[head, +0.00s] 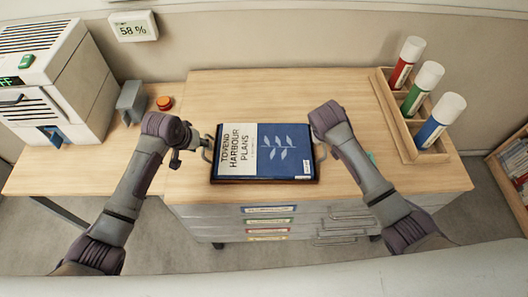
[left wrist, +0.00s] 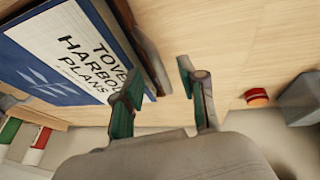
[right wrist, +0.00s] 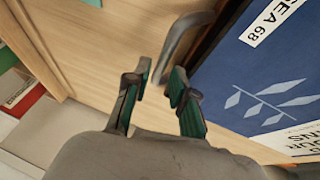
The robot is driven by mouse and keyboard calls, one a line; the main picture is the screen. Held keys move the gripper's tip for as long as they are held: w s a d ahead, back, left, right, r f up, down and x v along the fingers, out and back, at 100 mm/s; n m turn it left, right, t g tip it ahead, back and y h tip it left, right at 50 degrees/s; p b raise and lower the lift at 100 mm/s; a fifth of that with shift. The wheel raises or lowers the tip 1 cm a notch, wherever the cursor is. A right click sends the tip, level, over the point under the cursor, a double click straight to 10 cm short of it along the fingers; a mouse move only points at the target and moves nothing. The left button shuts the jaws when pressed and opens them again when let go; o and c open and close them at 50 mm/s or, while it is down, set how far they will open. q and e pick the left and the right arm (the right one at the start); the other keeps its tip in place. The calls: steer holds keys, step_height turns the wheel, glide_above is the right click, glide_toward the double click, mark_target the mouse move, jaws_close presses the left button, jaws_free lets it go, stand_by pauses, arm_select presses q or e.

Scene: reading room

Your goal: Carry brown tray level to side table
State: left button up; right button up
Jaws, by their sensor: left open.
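The brown tray (head: 262,182) lies flat on the wooden top of a drawer cabinet, with a blue and white book (head: 272,150) lying in it. A grey handle stands at each short side; the right one (right wrist: 178,45) shows in the right wrist view. My left gripper (head: 201,146) is open beside the tray's left handle, and its parted fingers (left wrist: 160,98) show beside the tray wall. My right gripper (right wrist: 158,95) is open, its fingers just short of the right handle; in the head view my right wrist hides its fingertips. I cannot tell which surface is the side table.
A lower wooden surface (head: 105,168) to the left bears a white machine (head: 75,85), a grey holder (head: 131,100) and an orange-red round object (head: 165,103). A wooden rack (head: 400,125) with several capped tubes stands right of the tray. The cabinet top (head: 270,87) behind the tray is clear.

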mark_target(203, 149)
arm_select(q)
steer(key=shift+x, duration=1.65)
arm_select(e)
steer(key=shift+x, duration=1.6)
arm_select(q)
steer(key=c, duration=0.4)
arm_select(e)
steer(key=c, duration=0.4)
arm_select(q)
jaws_close()
arm_select(e)
jaws_close()
